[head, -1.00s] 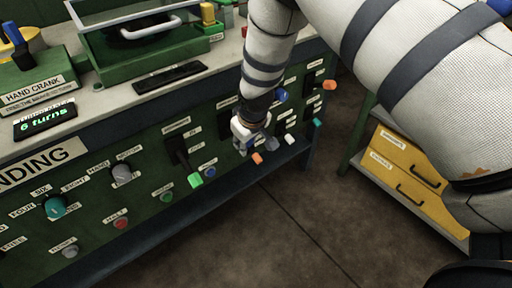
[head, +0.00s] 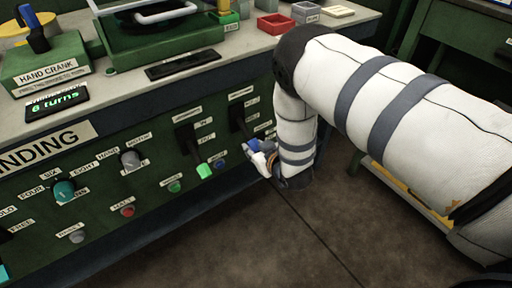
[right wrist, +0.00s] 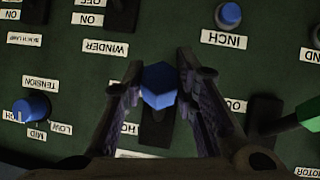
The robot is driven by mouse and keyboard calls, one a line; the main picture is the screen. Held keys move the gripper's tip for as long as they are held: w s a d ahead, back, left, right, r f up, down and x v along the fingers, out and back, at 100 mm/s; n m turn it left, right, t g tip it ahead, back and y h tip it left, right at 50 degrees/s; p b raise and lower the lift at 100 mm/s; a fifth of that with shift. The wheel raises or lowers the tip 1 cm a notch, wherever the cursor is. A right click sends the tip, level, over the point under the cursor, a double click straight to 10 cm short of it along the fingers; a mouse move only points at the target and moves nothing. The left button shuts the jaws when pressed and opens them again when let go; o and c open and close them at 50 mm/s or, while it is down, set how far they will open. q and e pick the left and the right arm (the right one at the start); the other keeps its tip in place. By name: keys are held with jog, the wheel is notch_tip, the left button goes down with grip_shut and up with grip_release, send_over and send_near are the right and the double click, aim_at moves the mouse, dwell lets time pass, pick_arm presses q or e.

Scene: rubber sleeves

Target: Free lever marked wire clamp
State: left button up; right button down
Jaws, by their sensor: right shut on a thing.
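My right gripper (head: 262,158) is at the green panel's lower right, its fingers pointing left at a lever with a blue knob (head: 248,148). In the right wrist view my right gripper (right wrist: 160,95) has a finger on each side of the blue six-sided knob (right wrist: 158,86) and is shut on it. The lever's dark slot plate (head: 237,117) shows above it. I cannot read a wire clamp label; the tag by this lever is too small in the head view and partly covered in the wrist view. My left gripper is out of view.
A green-tipped lever (head: 204,171) stands just left of the gripper. A blue INCH button (right wrist: 229,15) and a blue TENSION knob (right wrist: 33,108) are nearby. The hand crank (head: 38,66) and a red tray (head: 276,24) are on the bench top. The floor in front is clear.

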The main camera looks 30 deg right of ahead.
jog(key=shift+w+f, duration=0.1)
dwell(0.5)
jog(key=c, duration=1.2)
grip_release()
jog(key=shift+w+f, duration=0.1)
jog(key=shift+c, duration=0.2)
jog(key=v, duration=1.2)
jog(key=shift+f, duration=0.15)
